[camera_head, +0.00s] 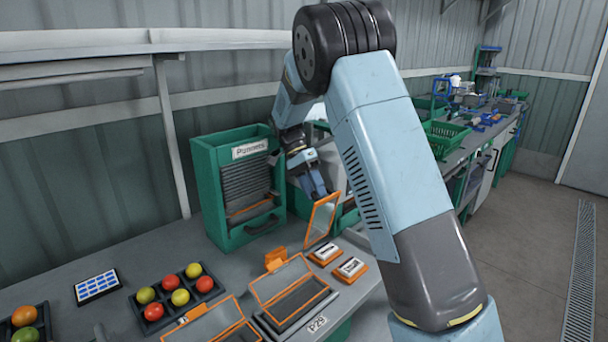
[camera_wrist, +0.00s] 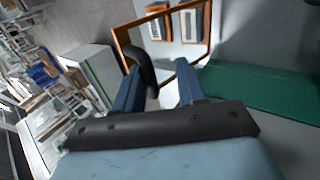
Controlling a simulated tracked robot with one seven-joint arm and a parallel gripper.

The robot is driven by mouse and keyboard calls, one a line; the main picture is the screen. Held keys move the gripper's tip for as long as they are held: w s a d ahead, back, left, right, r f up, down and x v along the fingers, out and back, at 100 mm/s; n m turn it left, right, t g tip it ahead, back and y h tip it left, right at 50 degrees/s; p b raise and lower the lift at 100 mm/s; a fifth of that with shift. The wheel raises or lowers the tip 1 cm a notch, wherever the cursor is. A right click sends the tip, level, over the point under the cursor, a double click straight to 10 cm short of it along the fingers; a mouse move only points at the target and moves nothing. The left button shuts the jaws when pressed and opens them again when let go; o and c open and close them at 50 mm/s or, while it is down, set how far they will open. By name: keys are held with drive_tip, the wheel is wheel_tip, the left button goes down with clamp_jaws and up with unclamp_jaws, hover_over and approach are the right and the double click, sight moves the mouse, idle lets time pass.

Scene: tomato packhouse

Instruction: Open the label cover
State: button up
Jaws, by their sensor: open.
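The label cover (camera_head: 322,220) is a clear panel in an orange frame. It stands raised and steeply tilted behind two label holders (camera_head: 325,253) on the bench. In the wrist view its orange frame (camera_wrist: 206,38) crosses the top, and the labels (camera_wrist: 192,22) show through or beyond it. My gripper (camera_head: 318,190) is at the cover's upper edge. In the wrist view its blue fingers (camera_wrist: 160,78) are apart. A dark curved handle (camera_wrist: 145,66) shows close to the left finger; I cannot tell whether they touch.
A green cabinet marked Punnets (camera_head: 208,190) stands left of my gripper. The bench between is partly clear.

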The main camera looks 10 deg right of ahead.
drive_tip(key=v, duration=1.3)
drive_tip(key=shift+w, duration=0.15)
